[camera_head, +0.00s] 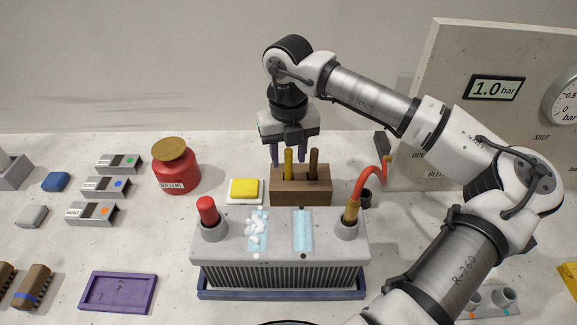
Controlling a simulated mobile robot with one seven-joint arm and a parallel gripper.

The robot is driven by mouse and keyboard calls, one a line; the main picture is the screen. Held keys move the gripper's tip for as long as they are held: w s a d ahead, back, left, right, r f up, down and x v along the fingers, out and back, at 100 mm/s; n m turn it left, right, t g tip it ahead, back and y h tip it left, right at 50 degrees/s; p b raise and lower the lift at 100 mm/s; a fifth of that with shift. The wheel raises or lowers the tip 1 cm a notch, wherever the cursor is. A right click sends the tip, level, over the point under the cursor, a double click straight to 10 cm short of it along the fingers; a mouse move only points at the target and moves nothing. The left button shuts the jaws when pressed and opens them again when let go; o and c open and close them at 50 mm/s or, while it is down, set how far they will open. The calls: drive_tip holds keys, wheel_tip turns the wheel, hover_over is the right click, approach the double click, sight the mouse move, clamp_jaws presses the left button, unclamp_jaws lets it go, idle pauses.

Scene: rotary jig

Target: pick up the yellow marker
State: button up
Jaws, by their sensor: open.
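The yellow marker (289,164), a slim mustard-yellow stick, stands upright in the left part of a wooden block holder (300,191). A brown stick (313,163) stands upright to its right in the same block. My gripper (294,152) points down over the block with its dark purple fingers apart. The yellow marker's top shows between the fingers in the picture. I cannot tell from this view whether the fingers are level with it in depth. Nothing is seen held. The marker's lower end is hidden in the block.
A grey ribbed unit (280,252) with a red-capped plug (207,211) and a curved red hose (375,172) stands in front of the block. A yellow sponge-like pad (244,188) lies left of it, and a red solvent jar (176,168) stands further left.

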clamp_jaws()
idle(0.4)
